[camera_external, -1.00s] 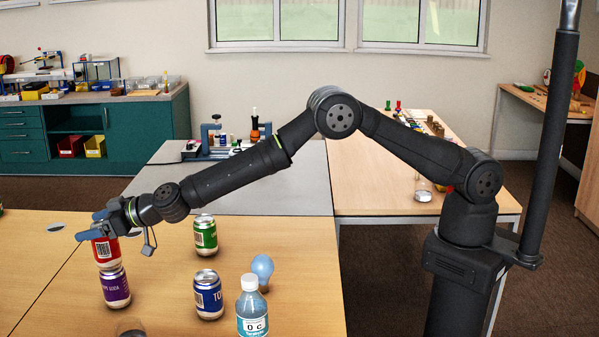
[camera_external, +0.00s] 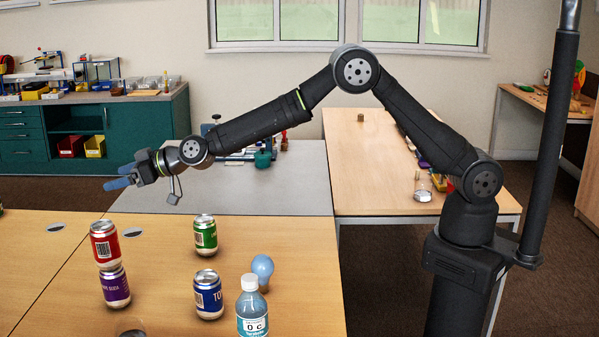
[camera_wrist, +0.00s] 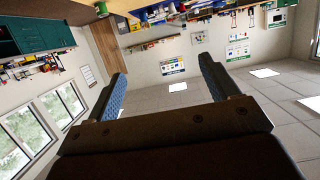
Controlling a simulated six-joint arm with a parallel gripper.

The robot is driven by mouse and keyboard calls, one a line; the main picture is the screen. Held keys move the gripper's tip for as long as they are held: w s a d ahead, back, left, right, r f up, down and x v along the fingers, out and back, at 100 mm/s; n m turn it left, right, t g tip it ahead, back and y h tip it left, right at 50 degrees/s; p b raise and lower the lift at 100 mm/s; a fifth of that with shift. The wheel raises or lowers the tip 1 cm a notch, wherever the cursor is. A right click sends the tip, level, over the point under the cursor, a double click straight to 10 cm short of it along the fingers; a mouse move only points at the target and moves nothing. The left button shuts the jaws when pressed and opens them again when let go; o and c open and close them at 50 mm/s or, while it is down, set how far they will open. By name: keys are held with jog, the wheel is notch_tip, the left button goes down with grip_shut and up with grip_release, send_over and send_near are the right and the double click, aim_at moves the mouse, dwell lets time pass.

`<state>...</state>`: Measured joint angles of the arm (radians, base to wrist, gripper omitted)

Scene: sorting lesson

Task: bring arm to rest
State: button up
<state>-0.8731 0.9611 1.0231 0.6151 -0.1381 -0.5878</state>
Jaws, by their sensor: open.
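My gripper (camera_external: 120,177) is open and empty in the external view, raised above the table behind the cans. In the wrist view its two blue-padded fingers (camera_wrist: 162,88) stand wide apart with nothing between them. A red can (camera_external: 104,244) stands upright on top of a purple can (camera_external: 115,287) at the left of the wooden table. My gripper is apart from the red can, above it and slightly to its right. The wrist view is tilted and shows the room's walls, windows and ceiling, not the cans.
A glass (camera_external: 130,327) is partly cut off at the bottom edge. The grey table (camera_external: 270,190) behind is largely bare.

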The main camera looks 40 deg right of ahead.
jog(key=w+d+f+m+t+h, duration=0.1)
jog(key=w+d+f, duration=0.2)
jog(key=d, duration=0.6)
jog(key=w+d+f+m+t+h, duration=0.1)
jog(key=w+d+f+m+h, duration=0.1)
jog(key=d, duration=0.8)
jog(key=w+d+f+m+t+h, duration=0.1)
jog(key=w+d+f, duration=0.3)
jog(key=d, duration=0.6)
jog(key=shift+w+f+h, duration=0.3)
jog(key=shift+w+h, duration=0.2)
jog(key=shift+w, duration=0.1)
jog(key=s+a+r+n+g+y, duration=0.1)
jog(key=s+a+r, duration=0.1)
jog(key=a, duration=0.8)
jog(key=s+a+r+n+y, duration=0.1)
jog(key=s+a+r+y, duration=0.1)
jog(key=a, duration=0.7)
notch_tip(320, 180, up, 2)
jog(key=shift+s+a+r+g, duration=0.15)
jog(key=shift+s+a+g, duration=0.25)
jog(key=shift+s, duration=0.1)
jog(key=shift+d, duration=0.2)
